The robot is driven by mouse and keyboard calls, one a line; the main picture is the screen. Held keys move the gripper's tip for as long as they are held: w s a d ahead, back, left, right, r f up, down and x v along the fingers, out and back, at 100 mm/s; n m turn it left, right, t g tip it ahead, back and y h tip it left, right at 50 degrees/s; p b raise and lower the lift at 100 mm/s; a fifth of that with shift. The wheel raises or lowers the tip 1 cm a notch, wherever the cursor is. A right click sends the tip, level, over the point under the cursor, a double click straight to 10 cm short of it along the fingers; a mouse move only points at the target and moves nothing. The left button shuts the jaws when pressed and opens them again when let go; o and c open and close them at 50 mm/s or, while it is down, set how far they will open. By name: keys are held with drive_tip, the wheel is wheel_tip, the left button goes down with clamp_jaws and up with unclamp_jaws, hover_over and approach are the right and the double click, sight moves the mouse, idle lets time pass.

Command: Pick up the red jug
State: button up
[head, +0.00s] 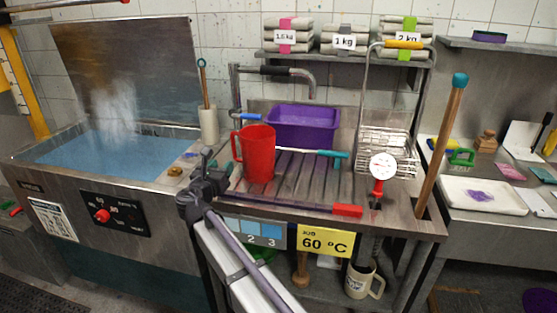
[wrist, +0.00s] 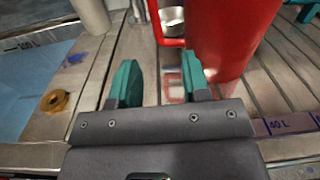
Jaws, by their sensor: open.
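The red jug (head: 258,157) stands upright on the ribbed metal drainboard (head: 300,190), its handle facing left. In the wrist view the jug (wrist: 232,38) fills the upper right, with its top cut off by the frame. Its handle loop comes down just beyond my fingertips. My gripper (head: 208,168) is left of the jug, low over the drainboard's left end. In the wrist view my gripper (wrist: 160,78) is open, its teal fingers apart with nothing between them. The right fingertip looks close to the jug; I cannot tell whether they touch.
A purple tub (head: 303,125) is behind the jug, and a teal-ended rod (head: 320,153) lies to its right. A wire basket (head: 388,155) and dial gauge (head: 383,166) stand farther right. The blue-filled vat (head: 115,150) is left. A brass-coloured ring (wrist: 55,100) sits near its edge.

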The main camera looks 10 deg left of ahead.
sight(234, 151)
drive_tip(key=shift+w+a, duration=0.1)
drive_tip(key=shift+a, duration=0.1)
drive_tip(key=w, duration=0.5)
drive_tip(key=shift+w+a+f, duration=0.1)
drive_tip(key=shift+w, duration=0.1)
drive_tip(key=w, duration=0.5)
drive_tip(key=shift+w+d, duration=0.2)
drive_tip(key=shift+d, duration=0.2)
drive_tip(key=shift+s, duration=0.1)
clamp_jaws()
